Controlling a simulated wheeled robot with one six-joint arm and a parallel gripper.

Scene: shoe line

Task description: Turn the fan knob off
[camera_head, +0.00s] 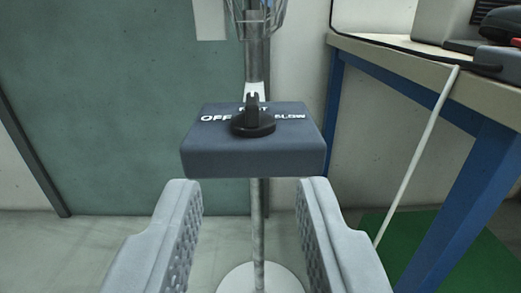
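The fan's control box (212,155) is a grey-blue block on a thin metal pole, ahead of my gripper in the camera view. A black knob (253,124) sits on its top face. Its raised grip points away from me, toward a label at the back that is partly hidden. "OFF" is printed on the left and "SLOW" on the right. My gripper (250,205) is open and empty. Its two grey fingers stand wide apart, nearer to me and lower in the picture than the box. They do not appear to touch the knob.
The fan's wire cage (262,18) shows at the top, and its round white base (259,278) stands on the floor. A workbench (415,68) with blue legs and a hanging white cable (415,155) is on the right. A green door (120,100) is behind.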

